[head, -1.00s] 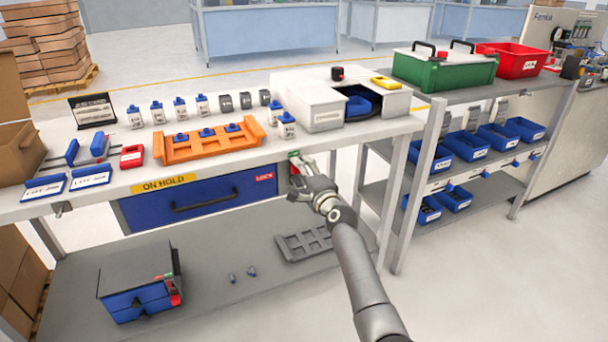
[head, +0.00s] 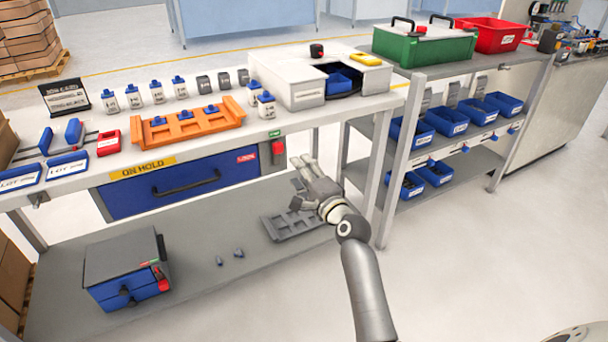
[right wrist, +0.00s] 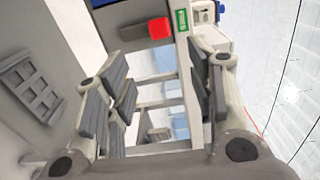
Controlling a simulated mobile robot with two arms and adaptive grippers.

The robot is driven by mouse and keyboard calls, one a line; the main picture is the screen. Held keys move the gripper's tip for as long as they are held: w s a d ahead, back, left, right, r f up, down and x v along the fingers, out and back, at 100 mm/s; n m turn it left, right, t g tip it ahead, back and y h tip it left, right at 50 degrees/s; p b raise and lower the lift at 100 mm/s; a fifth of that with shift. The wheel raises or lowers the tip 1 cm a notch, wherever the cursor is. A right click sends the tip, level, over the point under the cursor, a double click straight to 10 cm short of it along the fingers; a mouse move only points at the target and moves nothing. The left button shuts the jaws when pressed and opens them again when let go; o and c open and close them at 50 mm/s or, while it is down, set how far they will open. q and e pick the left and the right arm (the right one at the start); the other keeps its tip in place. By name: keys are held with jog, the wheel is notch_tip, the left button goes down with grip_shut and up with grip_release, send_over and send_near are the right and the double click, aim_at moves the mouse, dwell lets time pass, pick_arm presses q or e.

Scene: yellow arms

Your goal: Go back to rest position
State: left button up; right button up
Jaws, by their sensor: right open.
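My right gripper (head: 302,166) is in front of the workbench, just below its top edge and to the right of the blue drawer (head: 180,185). In the right wrist view its two fingers (right wrist: 160,95) stand apart with nothing between them. A red button (head: 278,147) on the bench front is close to the fingertips in the head view, and it also shows in the right wrist view (right wrist: 159,28). The gripper is apart from the button. My left gripper is not in the head view.
An orange rack (head: 188,128) and several small bottles stand on the bench top (head: 75,185). A grey tray (head: 290,224) and a blue-grey box (head: 125,270) lie on the lower shelf (head: 200,290). A shelf unit with blue bins (head: 446,120) stands to the right. The floor in front (head: 480,260) is clear.

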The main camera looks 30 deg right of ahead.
jog(key=shift+s, duration=0.4)
jog(key=shift+f, duration=0.1)
